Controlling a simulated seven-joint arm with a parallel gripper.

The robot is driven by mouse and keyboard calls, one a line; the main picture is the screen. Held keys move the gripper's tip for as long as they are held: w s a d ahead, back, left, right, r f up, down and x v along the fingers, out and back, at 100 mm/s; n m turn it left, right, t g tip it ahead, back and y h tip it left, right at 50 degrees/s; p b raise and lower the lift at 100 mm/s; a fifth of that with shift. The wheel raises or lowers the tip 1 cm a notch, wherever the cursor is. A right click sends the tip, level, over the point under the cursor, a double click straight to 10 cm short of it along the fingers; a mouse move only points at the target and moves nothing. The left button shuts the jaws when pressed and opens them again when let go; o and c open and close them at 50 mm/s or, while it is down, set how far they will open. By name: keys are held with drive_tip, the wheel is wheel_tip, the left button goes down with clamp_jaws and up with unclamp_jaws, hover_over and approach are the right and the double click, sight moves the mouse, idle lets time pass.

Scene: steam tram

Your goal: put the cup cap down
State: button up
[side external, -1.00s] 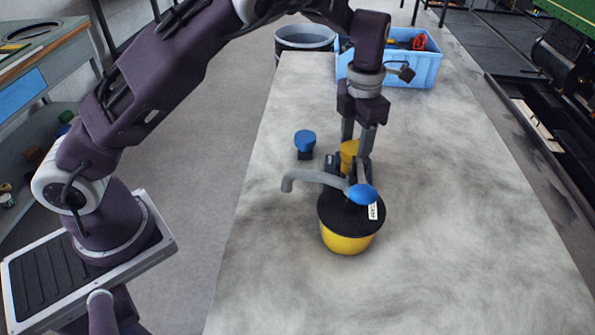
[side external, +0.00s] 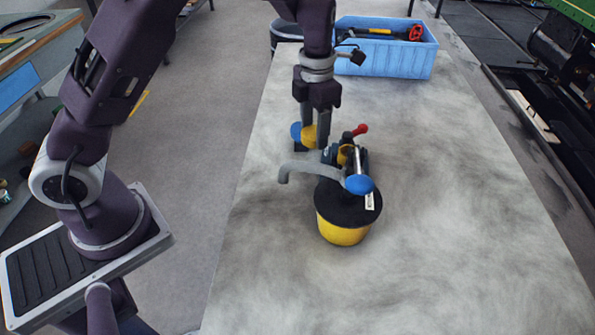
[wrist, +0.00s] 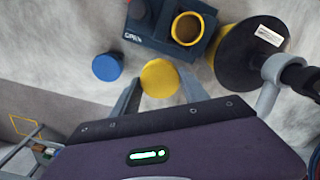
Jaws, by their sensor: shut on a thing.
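My gripper (side external: 316,141) is shut on a yellow round cap (side external: 309,134), the cup cap, and holds it left of the device. In the wrist view the cap (wrist: 160,78) sits between the fingertips. The small open brass-yellow cup (wrist: 187,28) stands on a dark blue block (wrist: 150,36) with white lettering; the cap is apart from it. In the side external view this cup (side external: 344,155) is partly hidden by device parts. I cannot tell how high the cap is above the table.
A blue-topped knob (wrist: 107,67) stands close left of the cap. The device has a black disc (side external: 345,208) over a yellow base (side external: 341,233), a grey crank with a blue ball (side external: 359,185), and a red knob (side external: 360,129). A blue crate (side external: 385,58) stands behind. The table's right side is clear.

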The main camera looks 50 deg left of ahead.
sight(299, 175)
drive_tip(key=f, duration=0.3)
drive_tip(key=s+a+f, duration=0.1)
drive_tip(key=f, duration=0.3)
drive_tip(key=s+a+f, duration=0.1)
drive_tip(key=f, duration=0.3)
drive_tip(key=shift+s, duration=0.25)
drive_tip(key=o, duration=1.5)
drive_tip(key=shift+c, duration=0.2)
wheel_tip(299, 175, up, 12)
drive_tip(key=shift+r, duration=0.2)
